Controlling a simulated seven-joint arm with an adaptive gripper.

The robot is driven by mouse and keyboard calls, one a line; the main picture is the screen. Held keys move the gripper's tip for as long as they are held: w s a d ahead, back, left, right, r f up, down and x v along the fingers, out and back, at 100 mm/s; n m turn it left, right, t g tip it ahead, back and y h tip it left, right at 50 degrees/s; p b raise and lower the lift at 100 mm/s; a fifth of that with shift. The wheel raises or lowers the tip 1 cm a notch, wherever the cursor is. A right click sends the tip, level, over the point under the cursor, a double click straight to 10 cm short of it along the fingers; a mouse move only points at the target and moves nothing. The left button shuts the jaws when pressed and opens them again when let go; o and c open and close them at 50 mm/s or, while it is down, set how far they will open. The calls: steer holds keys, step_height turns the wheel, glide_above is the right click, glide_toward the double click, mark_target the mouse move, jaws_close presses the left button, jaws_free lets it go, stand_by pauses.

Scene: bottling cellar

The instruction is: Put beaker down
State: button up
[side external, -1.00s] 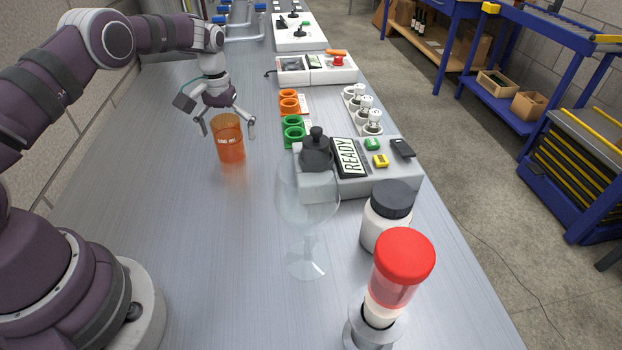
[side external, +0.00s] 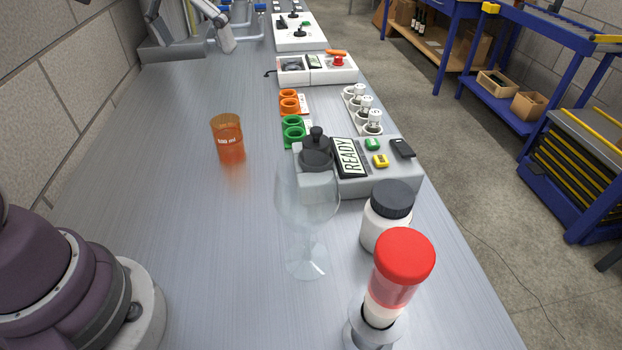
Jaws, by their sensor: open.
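The orange see-through beaker (side external: 228,140) stands upright on the metal bench (side external: 170,230), left of the green and orange rings. White lettering shows on its side. Nothing is holding it, and the bench around it is clear. My gripper is out of view; only my base shows at the lower left.
A clear wine glass (side external: 306,205) stands front of centre. A grey READY device (side external: 400,178), a white jar with a dark lid (side external: 386,222) and a red-capped container (side external: 402,258) stand to the right.

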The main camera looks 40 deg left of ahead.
steer(key=s+d+f+m+t, duration=0.1)
steer(key=s+d, duration=0.1)
steer(key=s, duration=0.3)
steer(key=s+d+f+m+t, duration=0.1)
steer(key=s+d+f, duration=0.1)
steer(key=s, duration=0.4)
steer(key=shift+d+f+m+t+h, duration=0.2)
steer(key=shift+f+m+t+h, duration=0.1)
steer(key=shift+m, duration=0.1)
